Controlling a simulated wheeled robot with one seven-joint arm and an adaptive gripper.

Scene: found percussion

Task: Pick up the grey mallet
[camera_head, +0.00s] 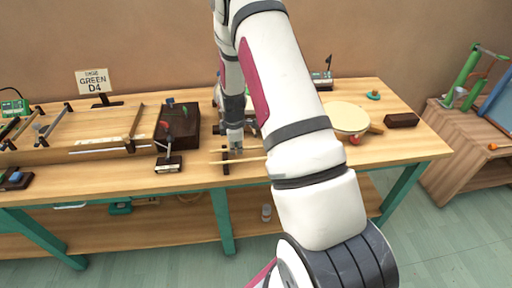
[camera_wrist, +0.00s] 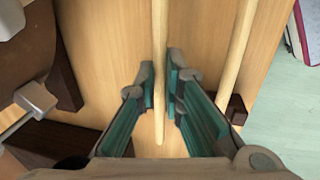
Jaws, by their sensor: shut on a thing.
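My gripper (camera_head: 236,148) is down at the front middle of the table, over two pale sticks. In the wrist view my gripper (camera_wrist: 161,78) is shut on a pale wooden stick (camera_wrist: 159,25), which runs lengthwise between the fingers. It looks like a mallet handle, but no head shows, so I cannot tell if it is the grey mallet. A second pale stick (camera_wrist: 240,40) lies to its right, outside the fingers; it also shows in the head view (camera_head: 220,161). My arm hides the right ends of both sticks in the head view.
A dark rest (camera_head: 225,168) stands under the sticks. A dark wooden box (camera_head: 182,128) and a small labelled stand (camera_head: 168,165) are to the left. A round drum (camera_head: 347,117) and a dark block (camera_head: 401,120) are to the right. A sign (camera_head: 94,80) reads GREEN D4.

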